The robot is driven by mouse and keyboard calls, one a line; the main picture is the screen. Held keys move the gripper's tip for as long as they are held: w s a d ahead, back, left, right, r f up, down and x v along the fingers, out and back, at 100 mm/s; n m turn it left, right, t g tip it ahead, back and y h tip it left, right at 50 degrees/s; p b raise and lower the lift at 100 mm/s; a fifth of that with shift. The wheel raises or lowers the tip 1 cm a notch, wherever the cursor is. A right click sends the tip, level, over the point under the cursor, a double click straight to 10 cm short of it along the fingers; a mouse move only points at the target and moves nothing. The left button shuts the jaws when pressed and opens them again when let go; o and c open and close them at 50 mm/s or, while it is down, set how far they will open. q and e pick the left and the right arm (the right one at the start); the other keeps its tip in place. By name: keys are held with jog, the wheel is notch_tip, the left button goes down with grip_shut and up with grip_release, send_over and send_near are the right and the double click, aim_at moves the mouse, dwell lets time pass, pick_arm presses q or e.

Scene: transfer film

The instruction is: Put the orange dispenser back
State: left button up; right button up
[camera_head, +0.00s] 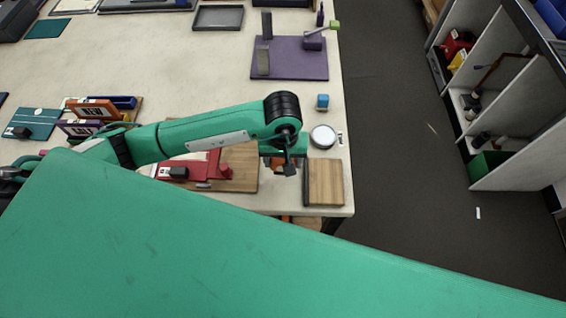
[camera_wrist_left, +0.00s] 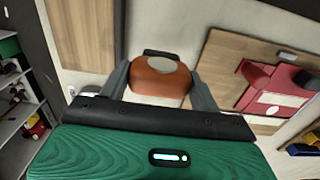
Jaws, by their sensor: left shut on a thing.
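The orange dispenser (camera_wrist_left: 160,78) sits between the two fingers of my left gripper (camera_wrist_left: 160,88) in the left wrist view. It has a rounded orange body with a pale round patch and a dark piece at its far end. The gripper is shut on it. In the head view, my left gripper (camera_head: 285,166) is over the table's front right part, and my arm hides most of the orange dispenser (camera_head: 277,163). Whether the dispenser touches the table I cannot tell. My right gripper is not in view.
A wooden block (camera_head: 326,182) lies right of the gripper, near the table corner. A wooden board (camera_head: 240,168) with a red device (camera_head: 200,168) is at left. Purple mat (camera_head: 300,65) lies farther back.

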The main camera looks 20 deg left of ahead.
pick_arm(q)
notch_tip(320, 180, down, 4)
jog(key=shift+r+p, duration=0.25)
jog(key=shift+p, duration=0.45)
jog(key=shift+f, duration=0.3)
jog(key=shift+f, duration=0.1)
jog(key=shift+f+b, duration=0.15)
jog(key=shift+b, duration=0.2)
jog(key=o, duration=1)
jog(key=shift+c, duration=0.2)
